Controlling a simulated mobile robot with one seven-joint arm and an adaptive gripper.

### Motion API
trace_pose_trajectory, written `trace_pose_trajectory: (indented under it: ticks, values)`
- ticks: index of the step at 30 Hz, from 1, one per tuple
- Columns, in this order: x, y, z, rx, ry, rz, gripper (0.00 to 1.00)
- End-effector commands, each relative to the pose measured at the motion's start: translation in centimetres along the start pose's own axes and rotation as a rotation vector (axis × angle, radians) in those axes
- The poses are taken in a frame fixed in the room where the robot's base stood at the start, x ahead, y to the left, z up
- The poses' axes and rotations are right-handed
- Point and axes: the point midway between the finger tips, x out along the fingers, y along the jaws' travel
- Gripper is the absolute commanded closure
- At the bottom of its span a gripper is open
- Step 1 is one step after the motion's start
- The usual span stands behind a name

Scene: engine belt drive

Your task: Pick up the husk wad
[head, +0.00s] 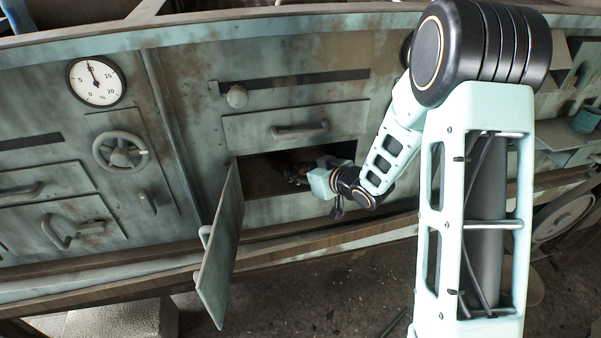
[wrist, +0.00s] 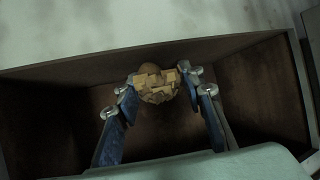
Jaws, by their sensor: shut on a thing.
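The husk wad (wrist: 156,84) is a rough tan and brown clump of flaky pieces in the middle of the wrist view. My gripper (wrist: 158,86) is shut on it, with one blue finger on each side and the fingertips touching the wad. In the head view my gripper (head: 296,174) reaches into the dark open compartment (head: 255,185) of the machine. The wad cannot be made out there. In the wrist view the wad is in front of the compartment's brown inner walls (wrist: 60,120). Whether it touches the compartment floor cannot be told.
The compartment's door (head: 222,250) hangs open on the left side of the opening. A closed drawer with a handle (head: 300,131) is just above. A gauge (head: 96,82) and a handwheel (head: 120,152) are at the left. A ledge (head: 330,238) runs below the opening.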

Motion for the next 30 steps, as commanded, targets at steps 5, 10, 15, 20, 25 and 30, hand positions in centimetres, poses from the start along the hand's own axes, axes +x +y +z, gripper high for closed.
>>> trace_pose_trajectory:
  ticks: [5, 10, 15, 20, 25, 30]
  values:
    - [0.0, 0.0, 0.0, 0.0, 0.0, 0.0, 0.84]
    - [-0.2, 0.0, -0.5, -0.001, 0.001, 0.0, 0.84]
    - [-1.0, 0.1, -1.9, -0.001, 0.002, 0.001, 0.84]
    - [-2.2, 0.1, -3.3, 0.0, -0.001, 0.001, 0.84]
    - [-5.4, 0.2, -1.2, 0.004, -0.003, 0.004, 0.84]
    - [-9.8, 0.1, 1.2, 0.004, -0.003, 0.004, 0.84]
